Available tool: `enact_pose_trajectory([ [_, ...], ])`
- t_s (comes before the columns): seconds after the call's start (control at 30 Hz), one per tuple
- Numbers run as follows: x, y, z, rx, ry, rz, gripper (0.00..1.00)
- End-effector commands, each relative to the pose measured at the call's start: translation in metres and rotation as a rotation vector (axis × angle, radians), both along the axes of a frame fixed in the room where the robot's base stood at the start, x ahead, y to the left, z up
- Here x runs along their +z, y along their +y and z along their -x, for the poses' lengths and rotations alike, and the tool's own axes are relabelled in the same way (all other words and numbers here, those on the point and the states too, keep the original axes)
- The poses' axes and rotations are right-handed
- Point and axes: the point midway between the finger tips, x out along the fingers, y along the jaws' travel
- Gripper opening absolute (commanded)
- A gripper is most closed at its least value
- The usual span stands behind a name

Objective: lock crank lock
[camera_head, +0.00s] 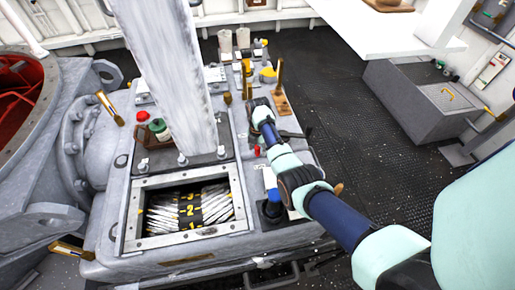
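A grey machine housing (130,238) stands in front of me with a window showing a ribbed drum (215,205) marked with yellow numbers. My arm reaches in from the right. Its far dark end, which seems to be my gripper (257,104), is over the right part of the housing top, close to the small controls. The fingers are too small and dark to tell open from shut, or whether they touch anything. An upright wooden-coloured lever (280,72) stands just beyond it on a brown base. I cannot tell which part is the crank or which is the lock.
A tall pale post (165,75) rises from the housing. Red and green capped bottles (158,128) stand beside it. Brass handles (109,107) project at left. A white table (390,32) and grey cabinet (425,105) are at right. The dark deck (370,150) between is clear.

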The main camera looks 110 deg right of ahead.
Motion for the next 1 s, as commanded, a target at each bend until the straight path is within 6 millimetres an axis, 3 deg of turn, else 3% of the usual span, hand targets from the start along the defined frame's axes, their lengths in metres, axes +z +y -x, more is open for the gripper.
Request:
enact_pose_trajectory([
  [0.3, 0.007, 0.000, 0.000, 0.000, -0.001, 0.001, 0.52],
  [0.7, 0.097, 0.000, 0.000, 0.000, 0.000, 0.003, 0.52],
  [0.83, 0.114, 0.000, 0.000, 0.000, -0.001, 0.001, 0.52],
  [1.0, 0.120, 0.000, 0.000, 0.000, 0.000, 0.000, 0.52],
])
